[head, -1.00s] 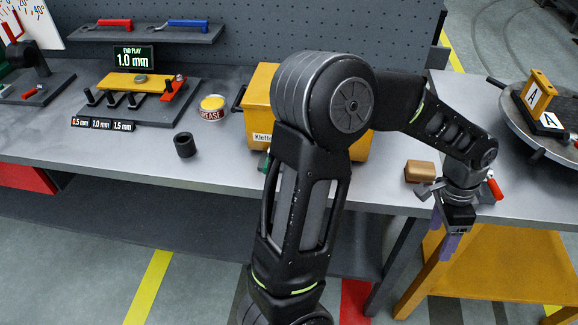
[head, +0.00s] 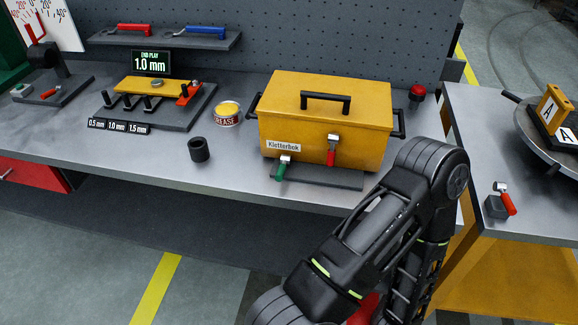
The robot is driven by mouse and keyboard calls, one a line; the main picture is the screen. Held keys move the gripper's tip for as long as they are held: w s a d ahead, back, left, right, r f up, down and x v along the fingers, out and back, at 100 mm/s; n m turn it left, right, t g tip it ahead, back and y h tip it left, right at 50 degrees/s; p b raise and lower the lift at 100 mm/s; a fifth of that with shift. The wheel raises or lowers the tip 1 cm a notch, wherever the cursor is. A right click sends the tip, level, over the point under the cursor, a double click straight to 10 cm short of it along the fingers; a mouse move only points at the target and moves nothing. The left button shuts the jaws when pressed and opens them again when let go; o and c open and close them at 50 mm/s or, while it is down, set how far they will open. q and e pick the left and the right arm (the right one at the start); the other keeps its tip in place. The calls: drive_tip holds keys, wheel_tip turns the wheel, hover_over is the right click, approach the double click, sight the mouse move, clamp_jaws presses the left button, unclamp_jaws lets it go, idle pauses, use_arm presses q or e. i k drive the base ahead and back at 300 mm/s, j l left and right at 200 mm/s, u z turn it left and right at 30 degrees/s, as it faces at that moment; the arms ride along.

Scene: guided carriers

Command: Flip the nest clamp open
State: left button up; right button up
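Several clamps show, and I cannot tell for certain which one is the nest clamp. A red-handled clamp (head: 506,199) sits on a small dark block (head: 495,207) on the right table, its handle slanting down to the right. Another small red-handled clamp (head: 49,93) lies low on the dark fixture plate at the far left. My other gripper is not in view.
A grease tin (head: 228,115) and a black cup (head: 199,150) stand on the bench left of the box. A gauge fixture (head: 150,90) with a display (head: 150,62) is farther left. A round turntable (head: 535,130) stands at right. The front left bench is clear.

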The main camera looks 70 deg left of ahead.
sight(285, 160)
drive_tip(key=u, duration=2.35)
drive_tip(key=i, duration=0.4)
drive_tip(key=k+j+z, duration=0.15)
drive_tip(key=j+z, duration=0.2)
